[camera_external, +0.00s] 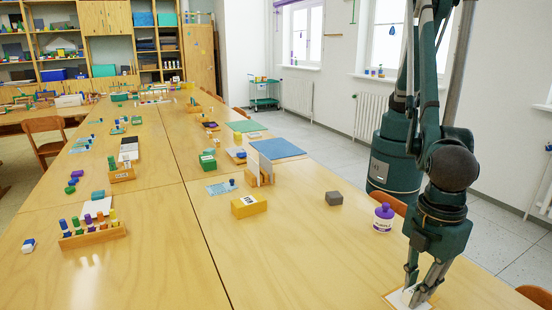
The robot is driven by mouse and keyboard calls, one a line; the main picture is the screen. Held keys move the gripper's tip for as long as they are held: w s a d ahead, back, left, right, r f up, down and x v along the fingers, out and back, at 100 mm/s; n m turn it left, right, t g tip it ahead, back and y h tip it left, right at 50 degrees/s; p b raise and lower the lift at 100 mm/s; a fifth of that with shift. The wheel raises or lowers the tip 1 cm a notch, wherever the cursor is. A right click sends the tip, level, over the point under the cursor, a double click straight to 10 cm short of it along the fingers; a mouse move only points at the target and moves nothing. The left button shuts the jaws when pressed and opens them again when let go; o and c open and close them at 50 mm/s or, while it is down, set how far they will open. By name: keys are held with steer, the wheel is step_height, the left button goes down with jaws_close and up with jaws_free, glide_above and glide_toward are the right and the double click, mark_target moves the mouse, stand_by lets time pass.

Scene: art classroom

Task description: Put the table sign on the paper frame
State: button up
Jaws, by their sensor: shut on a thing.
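My gripper (412,296) is low over the front right of the table, its fingers pointing down. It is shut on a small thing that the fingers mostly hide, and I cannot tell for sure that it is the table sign. A flat white piece with a tan edge (395,299) shows at the fingertips, on or just above the wood. It may be the paper frame or the sign, and the picture cuts close below it.
The table's front middle is clear.

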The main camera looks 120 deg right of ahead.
steer(key=o, duration=0.7)
steer(key=shift+f, duration=0.1)
step_height(320, 180, up, 12)
steer(key=shift+r+p, duration=0.2)
steer(key=shift+p, duration=0.9)
